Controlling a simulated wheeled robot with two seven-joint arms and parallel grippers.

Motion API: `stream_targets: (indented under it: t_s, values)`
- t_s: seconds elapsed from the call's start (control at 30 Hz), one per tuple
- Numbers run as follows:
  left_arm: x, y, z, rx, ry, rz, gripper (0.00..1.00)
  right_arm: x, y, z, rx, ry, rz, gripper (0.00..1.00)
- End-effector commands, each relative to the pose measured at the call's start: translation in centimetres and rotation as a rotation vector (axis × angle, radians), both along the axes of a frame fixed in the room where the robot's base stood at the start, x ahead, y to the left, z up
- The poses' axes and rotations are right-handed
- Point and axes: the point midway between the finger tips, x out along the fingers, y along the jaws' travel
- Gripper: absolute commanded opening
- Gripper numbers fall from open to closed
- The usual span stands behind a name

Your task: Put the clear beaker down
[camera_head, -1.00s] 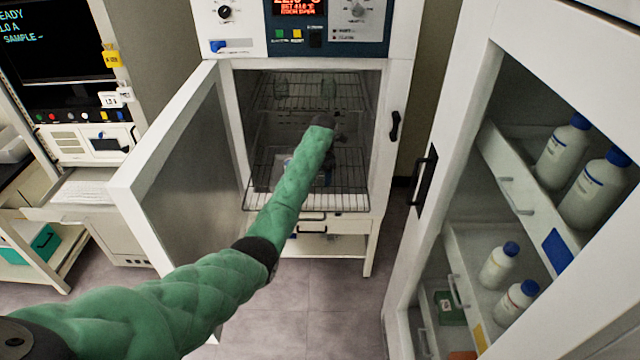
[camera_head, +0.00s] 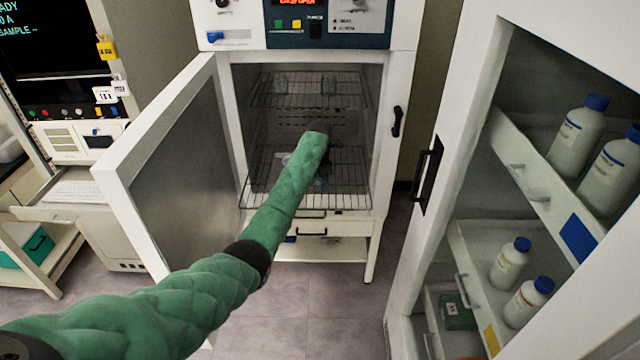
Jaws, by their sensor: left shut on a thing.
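My left arm reaches through the open door into the freeze dryer chamber (camera_head: 306,117). My left gripper (camera_head: 328,168) is a dark shape over the lower wire shelf (camera_head: 345,193), largely hidden behind my green forearm. It is shut on the clear beaker, which my arm and the dark interior mostly hide; I cannot tell whether the beaker touches the shelf. My right gripper is not in view.
The upper wire shelf (camera_head: 305,98) carries small clear glassware at its back. The open door (camera_head: 165,165) stands left of my arm. A white cabinet (camera_head: 455,130) with several blue-capped bottles is at the right. Bare lower shelf shows at the front and right.

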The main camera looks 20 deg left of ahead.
Motion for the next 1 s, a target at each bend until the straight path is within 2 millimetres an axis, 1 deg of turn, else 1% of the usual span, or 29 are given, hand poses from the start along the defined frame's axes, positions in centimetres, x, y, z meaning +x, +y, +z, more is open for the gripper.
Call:
stream_targets:
  t_s: [0.1,0.43,0.47,0.5,0.57,0.9,1.0]
  values:
    - [0.02,0.00,0.00,-0.001,-0.001,0.000,0.35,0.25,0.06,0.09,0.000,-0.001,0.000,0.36]
    - [0.02,-0.04,-0.25,-0.001,-0.001,0.000,0.35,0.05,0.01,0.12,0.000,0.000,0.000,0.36]
    - [0.01,-0.03,-0.29,-0.001,-0.001,0.000,0.63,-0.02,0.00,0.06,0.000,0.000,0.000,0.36]
    - [0.02,-0.02,-0.28,-0.001,-0.001,0.000,0.70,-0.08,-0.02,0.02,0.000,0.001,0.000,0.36]
    - [0.01,-0.02,-0.29,-0.001,-0.001,0.000,0.80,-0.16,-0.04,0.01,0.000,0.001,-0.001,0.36]
    - [0.02,0.03,-0.05,0.001,-0.001,0.000,0.80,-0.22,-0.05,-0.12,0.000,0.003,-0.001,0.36]
    - [0.01,-0.02,0.58,-0.001,-0.001,0.000,0.80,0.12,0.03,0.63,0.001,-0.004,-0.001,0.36]
